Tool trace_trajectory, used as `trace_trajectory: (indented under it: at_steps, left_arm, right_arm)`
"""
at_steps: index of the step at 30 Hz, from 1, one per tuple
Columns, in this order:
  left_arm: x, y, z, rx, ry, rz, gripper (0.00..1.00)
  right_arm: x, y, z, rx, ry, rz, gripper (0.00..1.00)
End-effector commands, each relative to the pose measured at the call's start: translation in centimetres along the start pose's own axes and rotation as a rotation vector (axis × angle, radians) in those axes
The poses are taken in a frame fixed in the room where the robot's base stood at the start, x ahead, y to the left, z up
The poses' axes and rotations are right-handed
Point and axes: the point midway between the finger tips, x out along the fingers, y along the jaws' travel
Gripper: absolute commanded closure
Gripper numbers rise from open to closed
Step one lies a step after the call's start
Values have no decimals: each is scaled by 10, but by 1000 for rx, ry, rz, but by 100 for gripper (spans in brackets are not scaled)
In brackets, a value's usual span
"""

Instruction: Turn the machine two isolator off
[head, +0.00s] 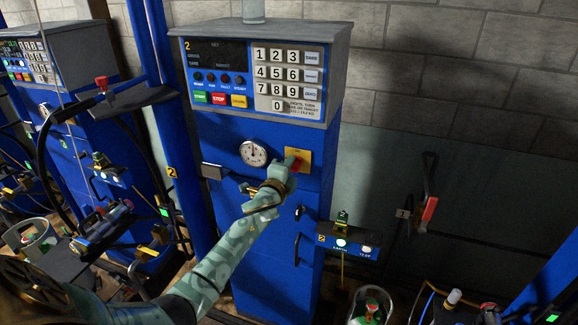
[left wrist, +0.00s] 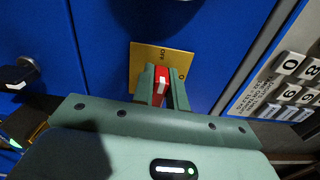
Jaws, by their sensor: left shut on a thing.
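Machine two is the blue cabinet (head: 235,215) with a yellow 2 on its panel, in the middle of the head view. Its isolator is a red handle (head: 296,164) on a yellow plate (head: 303,156), right of the round gauge. My left gripper (head: 290,167) reaches up to it from the lower left and is shut on the red handle. In the left wrist view the red handle (left wrist: 161,84) sits between the two green fingers, in front of the yellow plate (left wrist: 176,58). The fingers hide part of the handle and plate, and the plate's markings are hard to read. My right gripper is not in view.
A keypad panel (head: 290,75) with coloured buttons is above the isolator. The gauge (head: 253,152) is close on its left. A small lit box (head: 347,244) is at the lower right. A similar machine (head: 115,140) stands at the left. A red-handled lever (head: 428,210) is on the right wall.

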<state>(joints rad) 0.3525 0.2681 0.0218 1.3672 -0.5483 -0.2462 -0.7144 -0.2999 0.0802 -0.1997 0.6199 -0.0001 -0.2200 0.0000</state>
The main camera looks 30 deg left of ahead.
Motion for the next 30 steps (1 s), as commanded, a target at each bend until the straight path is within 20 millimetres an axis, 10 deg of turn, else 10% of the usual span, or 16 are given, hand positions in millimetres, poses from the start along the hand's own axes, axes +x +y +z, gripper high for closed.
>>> trace_trajectory:
  at_steps: [21,22,24,30]
  left_arm:
    - [0,2,0,-70,-1,3,100]
    - [0,2,0,-70,-1,3,77]
    - [0,2,0,-70,-1,2,64]
    - [0,2,0,-68,0,1,64]
  right_arm:
    - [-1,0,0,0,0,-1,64]
    - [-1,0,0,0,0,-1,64]
    - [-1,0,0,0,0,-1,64]
    - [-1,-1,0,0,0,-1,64]
